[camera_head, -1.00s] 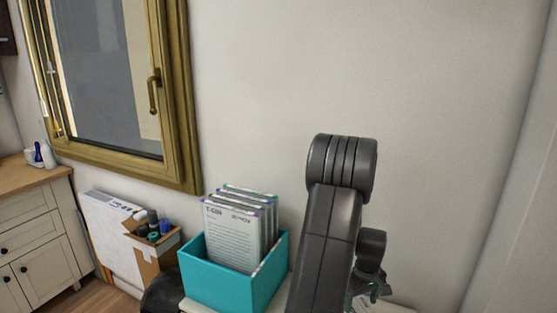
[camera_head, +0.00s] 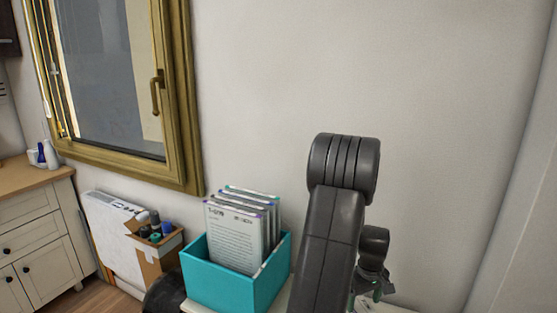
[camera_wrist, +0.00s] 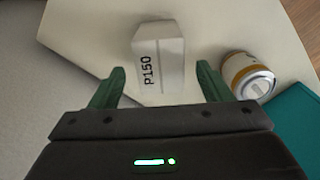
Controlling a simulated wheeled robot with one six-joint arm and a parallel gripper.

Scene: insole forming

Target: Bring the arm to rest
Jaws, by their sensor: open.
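The gripper does not touch the block. In the head view my dark arm rises at the right of centre, bent at its top joint, and the gripper is mostly hidden low behind it.
A can with a tan band (camera_wrist: 248,75) stands right of the block. A teal box (camera_head: 225,285) holding several upright cards (camera_head: 236,237) stands left of my arm; its teal edge shows in the wrist view (camera_wrist: 300,120). A wall (camera_head: 420,80) is behind.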

